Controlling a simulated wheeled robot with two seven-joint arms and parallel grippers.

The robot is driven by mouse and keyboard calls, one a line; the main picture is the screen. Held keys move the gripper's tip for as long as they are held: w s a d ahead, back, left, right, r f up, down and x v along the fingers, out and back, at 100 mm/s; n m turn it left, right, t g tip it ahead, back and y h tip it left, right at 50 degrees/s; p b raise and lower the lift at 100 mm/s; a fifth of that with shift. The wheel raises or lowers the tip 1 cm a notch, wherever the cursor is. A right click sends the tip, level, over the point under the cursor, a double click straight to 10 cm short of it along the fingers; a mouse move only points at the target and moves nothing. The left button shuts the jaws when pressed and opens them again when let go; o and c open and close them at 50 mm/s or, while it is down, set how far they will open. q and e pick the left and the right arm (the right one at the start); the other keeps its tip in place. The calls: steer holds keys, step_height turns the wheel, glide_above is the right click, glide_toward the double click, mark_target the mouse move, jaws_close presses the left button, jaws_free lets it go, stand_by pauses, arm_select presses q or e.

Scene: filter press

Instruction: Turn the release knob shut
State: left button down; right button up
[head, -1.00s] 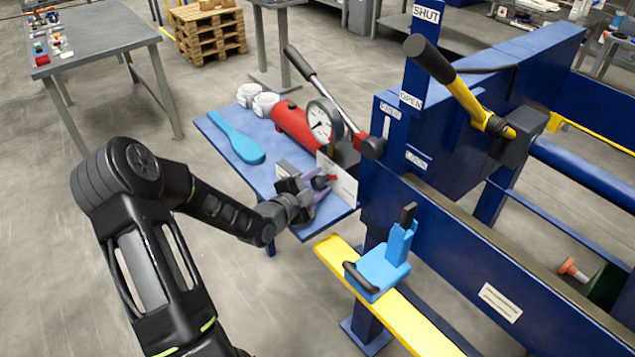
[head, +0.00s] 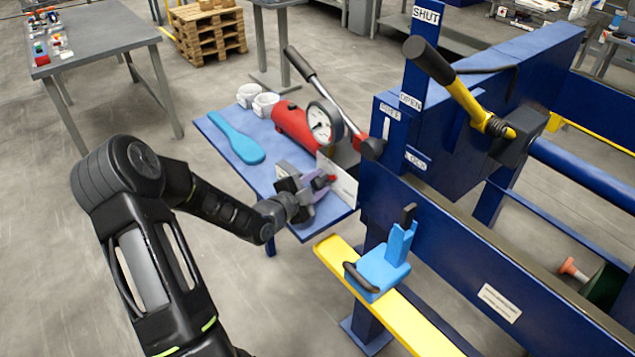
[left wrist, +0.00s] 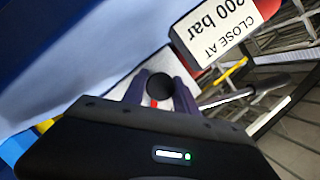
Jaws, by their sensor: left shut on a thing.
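The release knob is a small dark rounded knob (left wrist: 160,87) between my two purple fingers in the left wrist view, with a bit of red beside it. In the head view my left gripper (head: 318,186) is at the front of the red hand pump (head: 292,122), shut on the knob, and mostly hides it. A red bit shows just past the fingertips. A white sign plate (head: 340,178) stands right behind the fingers; in the left wrist view the sign (left wrist: 215,32) reads "CLOSE AT 300 bar". My right gripper is not in view.
The pump stands on a blue shelf (head: 215,128) with a round gauge (head: 319,124), a pump lever (head: 312,80) and a light-blue paddle (head: 237,142). The blue press frame (head: 450,215) rises close to the right. A yellow-and-black lever (head: 460,85) is above it.

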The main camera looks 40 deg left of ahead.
arm_select(q)
steer(key=shift+r+n+g+h+p, duration=0.2)
steer(key=shift+n+g+h+p, duration=0.25)
steer(key=shift+n+p, duration=0.5)
steer(key=n+g+h+p, duration=0.1)
steer(key=n+h+p, duration=0.1)
steer(key=n+p, duration=0.1)
steer(key=shift+p, duration=0.65)
steer(key=shift+f+n+h+p, duration=0.2)
steer(key=shift+n+h+p, duration=0.45)
steer(key=shift+n+p, duration=0.55)
steer(key=c, duration=1.3)
jaws_free()
